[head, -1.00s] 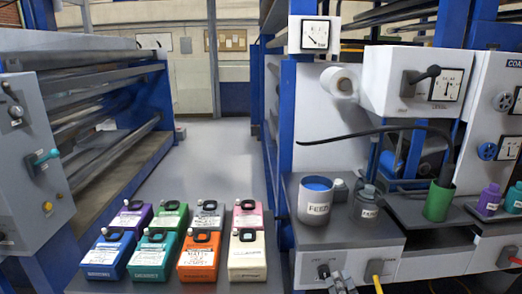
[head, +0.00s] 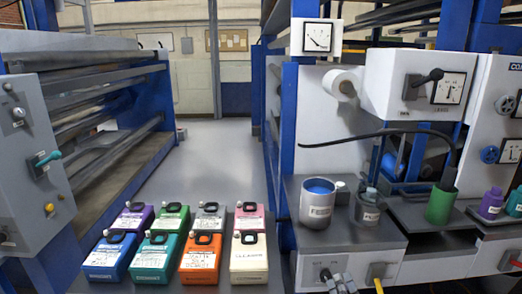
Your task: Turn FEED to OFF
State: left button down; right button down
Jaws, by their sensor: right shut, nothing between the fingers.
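A dark knob (head: 325,274) sits on the white panel front below the can labelled FEED (head: 318,203). The small print around the knob is too blurred to read, so I cannot tell its setting. My right gripper (head: 341,284) is at the bottom edge of the head view, just right of the knob and very close to it. It is shut and empty. Whether it touches the knob I cannot tell. My left gripper is not in view.
A grey bottle (head: 367,207) and a green cup (head: 441,204) stand on the shelf above. Several coloured boxes (head: 201,258) stand on the left. A black hose (head: 390,132) arches over the shelf.

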jog(key=s, duration=0.4)
jog(key=shift+s+d+f+p, duration=0.15)
jog(key=shift+d+f+p, duration=0.15)
jog(key=shift+d+p, duration=0.05)
